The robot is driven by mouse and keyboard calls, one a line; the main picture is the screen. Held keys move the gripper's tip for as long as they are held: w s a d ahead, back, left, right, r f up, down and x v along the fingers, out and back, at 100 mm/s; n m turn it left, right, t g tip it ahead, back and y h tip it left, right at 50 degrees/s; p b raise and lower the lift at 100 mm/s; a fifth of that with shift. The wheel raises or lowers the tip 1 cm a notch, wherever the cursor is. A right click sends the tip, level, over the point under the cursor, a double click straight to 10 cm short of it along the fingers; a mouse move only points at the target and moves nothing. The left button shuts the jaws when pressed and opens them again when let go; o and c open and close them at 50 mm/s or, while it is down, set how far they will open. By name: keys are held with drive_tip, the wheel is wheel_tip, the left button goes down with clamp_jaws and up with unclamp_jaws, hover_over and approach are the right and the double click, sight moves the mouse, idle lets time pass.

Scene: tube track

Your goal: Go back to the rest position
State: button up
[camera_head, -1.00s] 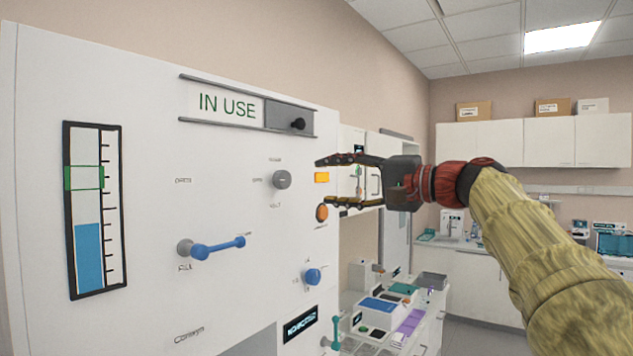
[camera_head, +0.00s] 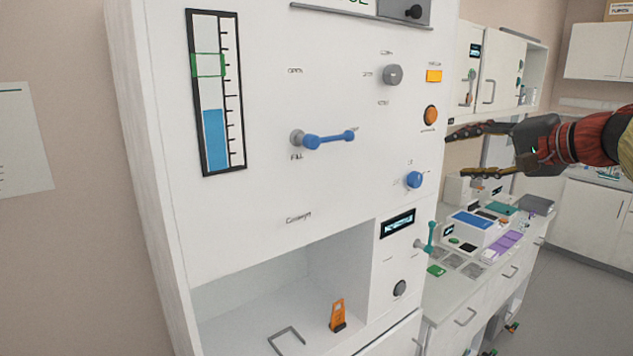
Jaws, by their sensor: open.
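My gripper (camera_head: 482,152) is at the right of the head view, its two dark fingers apart and pointing left. It is open with nothing between the fingers. It is seen beside the right edge of the tall white panel cabinet (camera_head: 270,190); I cannot tell the gap in depth. My arm in its red and black cuff reaches in from the right edge, and most of it is out of frame.
The panel carries a blue lever (camera_head: 328,139), a grey knob (camera_head: 393,75), an orange button (camera_head: 430,115) and a blue knob (camera_head: 414,180). An orange tag (camera_head: 338,315) stands in the open recess below. A counter (camera_head: 450,300) with several items lies right. Grey floor (camera_head: 585,285) is clear.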

drive_tip(key=s+a+f+n+g+h, duration=0.1)
drive_tip(key=s+a+f+g+h, duration=0.15)
drive_tip(key=s+f, duration=0.75)
drive_tip(key=s+a+f+n+g+h, duration=0.2)
drive_tip(key=s+f+g, duration=0.15)
drive_tip(key=f, duration=1.15)
drive_tip(key=s+a+f+n+b, duration=0.1)
drive_tip(key=s+a+f+n, duration=0.1)
drive_tip(key=s+f, duration=0.3)
drive_tip(key=s+a+f+n+g+h, duration=0.1)
drive_tip(key=s+a+f+n, duration=0.1)
drive_tip(key=s+f, duration=0.3)
drive_tip(key=s+a+f+n+h+b, duration=0.1)
drive_tip(key=s+a+f, duration=0.3)
drive_tip(key=s, duration=0.5)
drive_tip(key=shift+s+a+f+n+b, duration=0.35)
drive_tip(key=shift+f+n, duration=0.1)
drive_tip(key=shift+n, duration=0.35)
